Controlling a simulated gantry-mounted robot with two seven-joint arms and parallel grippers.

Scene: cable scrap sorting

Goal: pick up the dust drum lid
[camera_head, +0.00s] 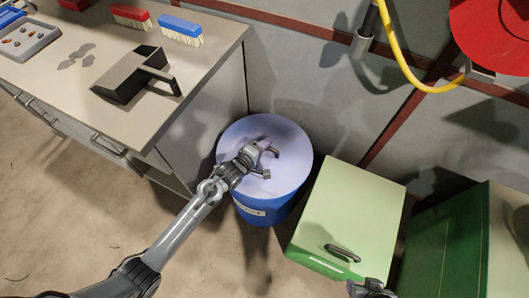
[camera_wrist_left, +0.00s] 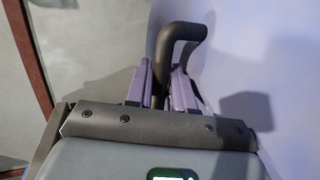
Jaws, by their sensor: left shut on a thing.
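The dust drum lid (camera_head: 285,132) is a pale lavender disc on top of the blue drum (camera_head: 283,207), which has a white label on its front. I see no clear gap between lid and drum. My left gripper (camera_head: 263,160) reaches in over the lid from the lower left. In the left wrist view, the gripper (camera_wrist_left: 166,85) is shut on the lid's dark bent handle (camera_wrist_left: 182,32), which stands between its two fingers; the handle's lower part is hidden. Part of my right gripper (camera_head: 371,289) shows at the bottom edge, too cut off to tell its state.
A workbench (camera_head: 205,85) stands left, with a dustpan (camera_head: 130,77), a red brush (camera_head: 131,16) and a blue brush (camera_head: 180,29). A green box (camera_head: 350,205) with a black handle stands close to the drum's right. A wall is behind. Floor is clear in front.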

